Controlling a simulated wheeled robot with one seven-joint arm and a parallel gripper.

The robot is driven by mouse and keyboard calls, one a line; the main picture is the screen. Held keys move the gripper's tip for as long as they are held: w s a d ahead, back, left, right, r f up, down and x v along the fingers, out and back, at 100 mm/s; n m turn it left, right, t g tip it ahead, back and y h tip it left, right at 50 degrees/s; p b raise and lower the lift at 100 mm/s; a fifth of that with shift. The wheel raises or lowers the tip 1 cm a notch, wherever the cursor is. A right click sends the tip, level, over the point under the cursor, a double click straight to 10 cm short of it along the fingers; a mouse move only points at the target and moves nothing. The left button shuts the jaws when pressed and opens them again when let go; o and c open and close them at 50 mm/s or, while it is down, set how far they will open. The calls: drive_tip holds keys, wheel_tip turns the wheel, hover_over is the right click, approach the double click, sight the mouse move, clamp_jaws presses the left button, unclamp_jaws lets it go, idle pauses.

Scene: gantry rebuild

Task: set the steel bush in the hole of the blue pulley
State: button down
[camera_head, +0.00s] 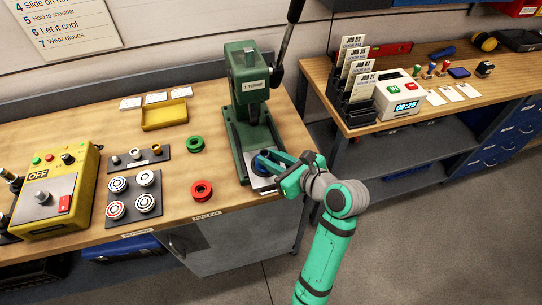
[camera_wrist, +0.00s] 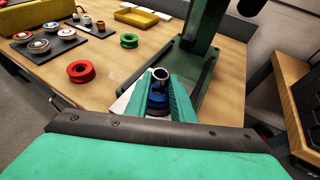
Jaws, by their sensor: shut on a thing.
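My gripper (camera_wrist: 160,82) is shut on the steel bush (camera_wrist: 160,73), a short grey ring with a dark bore, held upright between the green fingers. The blue pulley (camera_wrist: 157,101) shows directly below the bush in the wrist view, partly hidden by the fingers. In the head view the blue pulley (camera_head: 261,163) lies on a pale plate at the front of the green press, and my gripper (camera_head: 271,160) covers much of it. The bush is hidden there. I cannot tell whether the bush's lower end is in the pulley's hole or just above it.
The green arbor press (camera_head: 249,85) stands close behind my gripper, its lever rising to the right. A red pulley (camera_head: 202,191) and a green pulley (camera_head: 195,144) lie to the left. A dark bush tray (camera_head: 137,164) and yellow tray (camera_head: 164,114) are farther left.

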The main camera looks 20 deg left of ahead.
drive_tip(key=shift+f, duration=0.65)
drive_tip(key=c, duration=1.5)
unclamp_jaws()
drive_tip(key=shift+c, duration=0.2)
drive_tip(key=shift+o, duration=0.5)
drive_tip(key=v, duration=1.1)
drive_tip(key=shift+r, duration=0.1)
